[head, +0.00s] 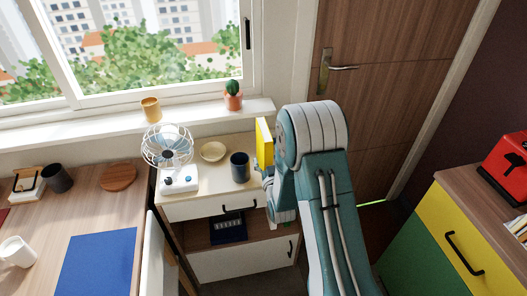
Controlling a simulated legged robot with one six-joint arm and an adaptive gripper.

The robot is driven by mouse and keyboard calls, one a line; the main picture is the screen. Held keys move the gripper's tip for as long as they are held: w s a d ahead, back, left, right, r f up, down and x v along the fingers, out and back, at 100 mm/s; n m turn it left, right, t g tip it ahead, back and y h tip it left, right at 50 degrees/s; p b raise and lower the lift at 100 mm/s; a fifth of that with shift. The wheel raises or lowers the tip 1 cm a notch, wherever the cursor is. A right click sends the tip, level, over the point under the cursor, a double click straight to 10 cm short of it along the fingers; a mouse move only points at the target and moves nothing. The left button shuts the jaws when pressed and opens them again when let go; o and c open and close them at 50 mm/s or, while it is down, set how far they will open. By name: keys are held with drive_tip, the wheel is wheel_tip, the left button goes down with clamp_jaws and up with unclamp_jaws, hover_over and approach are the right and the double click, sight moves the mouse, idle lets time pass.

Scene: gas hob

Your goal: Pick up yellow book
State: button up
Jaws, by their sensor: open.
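The yellow book (264,142) stands upright near the right end of the small white cabinet's top (215,186) in the head view. Its right and lower parts are partly hidden by my arm. My gripper (266,172) is just below the book in the picture, by the right edge of the cabinet top. It is open, but its fingertips are small and mostly hidden by my arm. I cannot tell whether it touches the book.
A dark cup (239,167), a shallow bowl (213,151) and a white fan (178,180) stand left of the book. A cactus (233,95) is on the windowsill behind. A wooden door (385,75) is behind my arm. A yellow and green cabinet (465,225) stands right.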

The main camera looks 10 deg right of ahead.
drive_tip(key=shift+w, duration=1.05)
drive_tip(key=shift+c, duration=0.3)
clamp_jaws()
drive_tip(key=shift+r, duration=0.1)
